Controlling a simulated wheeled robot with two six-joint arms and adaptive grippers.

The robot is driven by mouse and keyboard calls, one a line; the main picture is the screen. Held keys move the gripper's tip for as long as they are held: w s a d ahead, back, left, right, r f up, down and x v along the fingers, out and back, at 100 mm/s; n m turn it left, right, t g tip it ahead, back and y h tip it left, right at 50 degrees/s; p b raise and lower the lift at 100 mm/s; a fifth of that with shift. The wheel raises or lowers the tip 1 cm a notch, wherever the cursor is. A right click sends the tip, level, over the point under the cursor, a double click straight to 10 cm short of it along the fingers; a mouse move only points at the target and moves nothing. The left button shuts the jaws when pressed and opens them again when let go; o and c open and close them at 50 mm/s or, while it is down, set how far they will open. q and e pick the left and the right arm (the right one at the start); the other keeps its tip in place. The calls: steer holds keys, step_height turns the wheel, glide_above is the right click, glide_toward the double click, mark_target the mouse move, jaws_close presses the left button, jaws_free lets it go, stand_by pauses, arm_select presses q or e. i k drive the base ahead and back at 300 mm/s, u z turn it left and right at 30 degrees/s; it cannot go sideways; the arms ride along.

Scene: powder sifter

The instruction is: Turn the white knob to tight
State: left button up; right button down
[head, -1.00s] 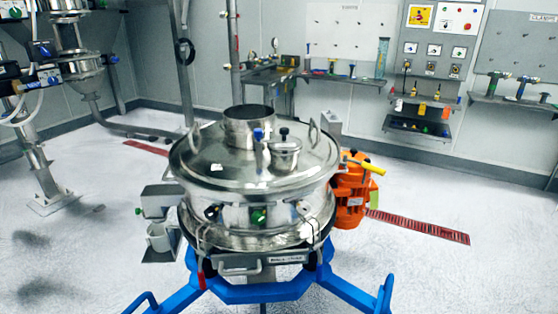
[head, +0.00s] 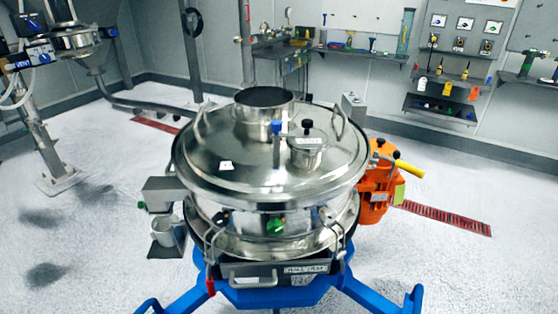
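The round steel sifter (head: 250,175) stands in the middle of the head view, with a domed lid and a wide open neck (head: 264,112) on top. A blue-handled valve (head: 277,128) and a small capped port with a black knob (head: 308,124) stand on the lid. Neither of my grippers is in view.
An orange motor (head: 379,190) sticks out on the sifter's right. A white cup (head: 165,230) sits on a small shelf at its left. Blue frame legs (head: 375,297) spread below. Shelves with tools and a control panel (head: 468,35) line the back wall. Floor is open on both sides.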

mark_target(329, 214)
steer(key=z, duration=2.9)
steer(key=i, duration=2.05)
steer(key=u, duration=3.05)
